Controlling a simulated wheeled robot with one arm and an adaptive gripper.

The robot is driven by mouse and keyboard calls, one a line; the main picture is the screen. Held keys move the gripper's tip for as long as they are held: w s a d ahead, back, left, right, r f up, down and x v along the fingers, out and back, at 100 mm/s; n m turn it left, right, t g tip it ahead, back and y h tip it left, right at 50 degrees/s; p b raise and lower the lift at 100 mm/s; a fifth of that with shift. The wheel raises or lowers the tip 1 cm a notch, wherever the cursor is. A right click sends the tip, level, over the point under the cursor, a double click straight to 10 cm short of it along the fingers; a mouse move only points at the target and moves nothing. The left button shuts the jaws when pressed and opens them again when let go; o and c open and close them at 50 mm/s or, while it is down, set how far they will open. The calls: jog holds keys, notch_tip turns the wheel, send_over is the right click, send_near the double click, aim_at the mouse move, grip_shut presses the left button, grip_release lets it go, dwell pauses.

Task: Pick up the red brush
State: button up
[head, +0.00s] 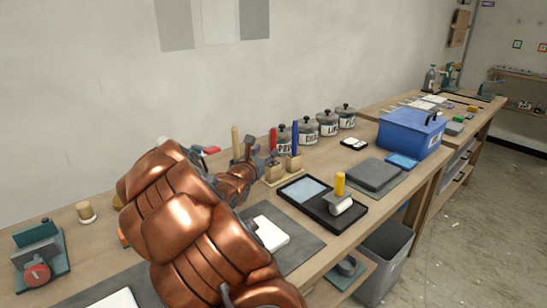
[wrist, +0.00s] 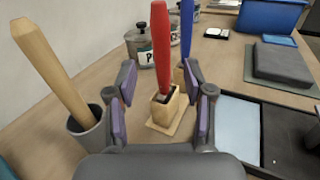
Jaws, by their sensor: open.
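The red brush (wrist: 160,42) stands upright, handle up, in a small wooden holder (wrist: 164,112) in the wrist view. In the head view its red handle (head: 273,141) shows just beyond my gripper (head: 252,160). In the wrist view my gripper (wrist: 161,100) is open, its purple-padded fingers to the left and right of the brush and holder as seen from here. Nothing is between the pads that I can see being touched; the depth gap is unclear. The brush's lower end is hidden inside the holder.
A blue brush (wrist: 186,30) stands close behind right. A grey cup with a wooden stick (wrist: 52,70) is at left. Lidded pots (head: 308,131) line the wall. A black tray (head: 318,205) with a yellow-handled roller (head: 340,185) and a blue box (head: 408,135) are further right.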

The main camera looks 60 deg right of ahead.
aim_at(272, 146)
jog(key=shift+w+d+f+p, duration=0.1)
jog(key=shift+w+d+p, duration=0.15)
jog(key=shift+d, duration=0.85)
jog(key=shift+w+d+p, duration=0.1)
jog(key=shift+d+p, duration=0.2)
jog(key=shift+d, duration=0.75)
jog(key=shift+w+d+f+p, duration=0.1)
jog(key=shift+w+d+p, duration=0.15)
jog(key=shift+d, duration=0.85)
jog(key=shift+c, duration=0.2)
grip_shut()
